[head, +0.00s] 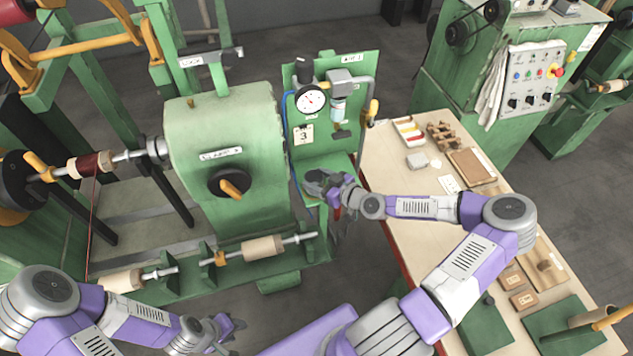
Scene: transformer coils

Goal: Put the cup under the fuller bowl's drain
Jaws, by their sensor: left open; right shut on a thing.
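A clear bowl with pale blue contents (338,109) hangs under a grey unit on the green upright panel, right of a round gauge. I cannot make out a second bowl or compare levels. My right gripper (318,183) is low in front of this panel, over the green shelf and below the bowl, apart from it. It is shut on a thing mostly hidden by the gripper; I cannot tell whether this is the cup. No cup is clearly visible elsewhere. My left gripper (232,334) is open and empty at the bottom, left of centre.
The gauge (310,100) and a yellow-handled lever (372,110) flank the bowl. A green winding machine (228,150) stands close on the left. A beige workbench (408,178) with trays and wooden parts lies under my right arm. A green shelf (336,168) projects below the panel.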

